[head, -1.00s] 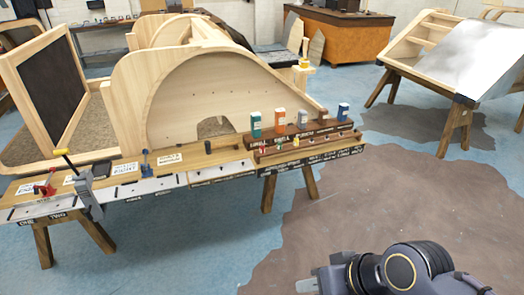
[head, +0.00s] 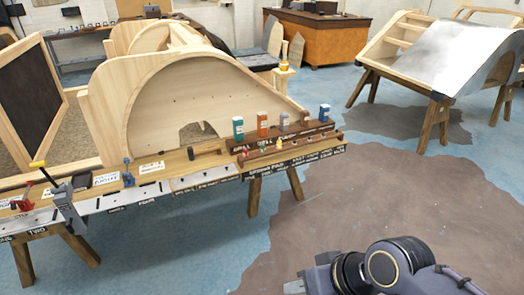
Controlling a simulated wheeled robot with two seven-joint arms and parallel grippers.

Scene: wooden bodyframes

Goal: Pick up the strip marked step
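A wooden bench (head: 215,160) runs across the left and middle of the head view, with a row of pale flat strips (head: 155,193) along its front edge. Dark labels sit below the strips, several too small to read; I cannot tell which strip is marked step. My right gripper (head: 306,284) is at the bottom edge, in front of the bench and apart from it. My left gripper is not in view.
A grey clamp with a yellow handle (head: 66,202), a red clamp (head: 24,196) and a blue clamp (head: 128,173) stand on the bench. Open floor (head: 375,200) lies right of the bench.

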